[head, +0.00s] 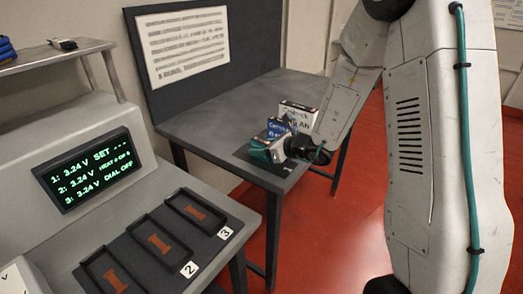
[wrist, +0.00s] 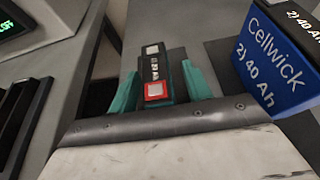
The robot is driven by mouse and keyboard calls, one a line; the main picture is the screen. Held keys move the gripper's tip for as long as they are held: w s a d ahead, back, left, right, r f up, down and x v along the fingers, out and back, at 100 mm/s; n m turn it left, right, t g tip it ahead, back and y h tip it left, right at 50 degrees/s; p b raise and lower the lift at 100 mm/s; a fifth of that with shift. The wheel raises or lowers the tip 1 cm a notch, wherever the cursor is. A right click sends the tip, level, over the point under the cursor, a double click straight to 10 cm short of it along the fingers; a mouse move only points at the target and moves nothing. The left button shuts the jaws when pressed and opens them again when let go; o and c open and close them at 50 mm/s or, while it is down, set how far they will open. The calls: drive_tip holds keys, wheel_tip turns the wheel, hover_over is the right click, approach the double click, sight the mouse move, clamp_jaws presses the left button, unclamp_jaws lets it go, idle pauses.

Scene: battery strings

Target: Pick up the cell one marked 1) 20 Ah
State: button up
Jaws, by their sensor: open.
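A small dark cell (wrist: 155,68) shows in the wrist view, with one plain and one red-rimmed terminal on top. Its label ends in Ah, but the small print is hard to read. My gripper (wrist: 158,84) is open, with a teal finger on each side of this cell. I cannot tell whether the fingers touch it. In the head view my gripper (head: 264,150) is low at the near end of the back table, and hides the small cell there.
A blue Cellwick cell marked 2) 40 Ah (wrist: 268,55) stands close right of my gripper; it also shows in the head view (head: 277,127). A white cell (head: 298,113) stands behind it. A bench with three bays (head: 160,243) and a lit display (head: 92,172) is at left.

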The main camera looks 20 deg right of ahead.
drive_tip(key=shift+w+a, duration=0.1)
clamp_jaws()
